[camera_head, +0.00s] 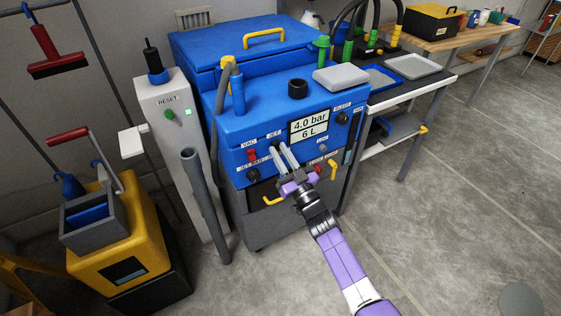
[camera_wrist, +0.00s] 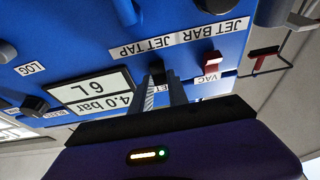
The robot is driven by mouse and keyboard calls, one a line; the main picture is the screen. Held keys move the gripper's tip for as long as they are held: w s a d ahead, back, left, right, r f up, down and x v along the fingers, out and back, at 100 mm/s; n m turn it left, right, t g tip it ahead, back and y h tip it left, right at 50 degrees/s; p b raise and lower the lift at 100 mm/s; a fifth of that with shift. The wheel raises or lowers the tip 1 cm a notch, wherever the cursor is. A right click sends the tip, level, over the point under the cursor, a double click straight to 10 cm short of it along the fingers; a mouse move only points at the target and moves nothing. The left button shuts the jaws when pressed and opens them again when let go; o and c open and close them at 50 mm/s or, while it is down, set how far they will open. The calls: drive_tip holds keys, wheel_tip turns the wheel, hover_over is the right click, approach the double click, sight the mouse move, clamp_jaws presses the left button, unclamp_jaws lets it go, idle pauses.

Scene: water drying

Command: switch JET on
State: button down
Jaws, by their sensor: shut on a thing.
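The blue control panel (camera_head: 262,118) of the machine carries the JET label (camera_head: 273,134), seen in the head view. My gripper (camera_head: 279,148) reaches the panel just below that label, and its fingers cover the JET switch there. In the wrist view, which shows the panel upside down, my gripper (camera_wrist: 162,88) has its fingers close together on the dark JET switch (camera_wrist: 157,70). The fingers and gripper body hide much of the switch, so I cannot tell its position.
Beside it is the red VAC switch (camera_wrist: 212,60), with its VAC label (camera_head: 249,143) in the head view. The display (camera_head: 310,128) reads 4.0 bar and 6 L. A grey post (camera_head: 170,112) with RESET stands left. Open floor (camera_head: 445,220) lies right.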

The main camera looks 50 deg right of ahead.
drive_tip(key=f+t+b, duration=0.1)
drive_tip(key=b, duration=0.2)
drive_tip(key=shift+r+b, duration=0.25)
drive_tip(key=shift+b, duration=0.25)
drive_tip(key=c, duration=1.3)
unclamp_jaws()
drive_tip(key=v, duration=0.7)
drive_tip(key=shift+s+a+f, duration=0.15)
drive_tip(key=shift+s+f, duration=0.15)
